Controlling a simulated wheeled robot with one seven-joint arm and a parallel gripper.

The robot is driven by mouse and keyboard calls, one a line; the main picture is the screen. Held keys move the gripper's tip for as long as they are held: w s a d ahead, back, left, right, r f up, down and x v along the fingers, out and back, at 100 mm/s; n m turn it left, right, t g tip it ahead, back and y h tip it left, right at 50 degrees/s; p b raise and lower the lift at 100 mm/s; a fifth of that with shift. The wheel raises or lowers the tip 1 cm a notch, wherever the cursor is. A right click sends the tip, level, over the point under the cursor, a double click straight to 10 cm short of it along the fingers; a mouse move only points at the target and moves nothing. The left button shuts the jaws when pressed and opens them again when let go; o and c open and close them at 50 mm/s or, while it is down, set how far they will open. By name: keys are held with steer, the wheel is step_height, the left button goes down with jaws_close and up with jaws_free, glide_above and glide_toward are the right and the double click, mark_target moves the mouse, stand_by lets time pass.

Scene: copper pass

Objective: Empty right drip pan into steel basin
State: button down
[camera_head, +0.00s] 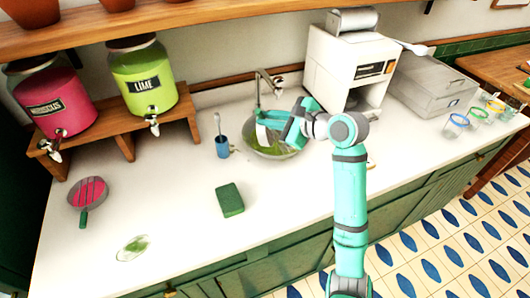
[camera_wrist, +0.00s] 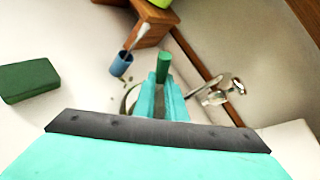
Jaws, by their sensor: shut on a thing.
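My gripper (camera_head: 275,122) is over the steel basin (camera_head: 283,152), shut on the green handle (camera_wrist: 163,68) of the right drip pan. The handle shows between the fingers in the wrist view. The pan (camera_head: 262,134) appears tilted steeply at the basin's left side, mostly hidden by my gripper. Green liquid shows in the basin. How much is left in the pan cannot be seen. The left drip pan (camera_head: 88,191), with pink liquid and a green handle, sits on the counter at left.
A tap (camera_head: 262,85) stands behind the basin. A blue cup with a brush (camera_head: 222,146) is close at its left. The white machine (camera_head: 350,70) stands to the right.

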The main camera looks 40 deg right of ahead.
steer(key=shift+w+a+r+g+h, duration=0.2)
steer(key=shift+w+a+r+g, duration=0.05)
steer(key=shift+w+a, duration=0.25)
steer(key=shift+w+a+r+g+h, duration=0.25)
steer(key=shift+w+a, duration=0.15)
steer(key=shift+w, duration=0.15)
steer(key=w+a+r+n+g+h+b, duration=0.25)
steer(key=w+a+r+g+h, duration=0.2)
steer(key=w+a+r, duration=0.35)
steer(key=w+a+f+n+g+h, duration=0.2)
steer(key=w+a+f+g+h, duration=0.1)
steer(key=w+a, duration=0.3)
steer(key=shift+a+g+b, duration=0.35)
steer(key=shift+a+b, duration=0.05)
steer(key=shift+a, duration=0.45)
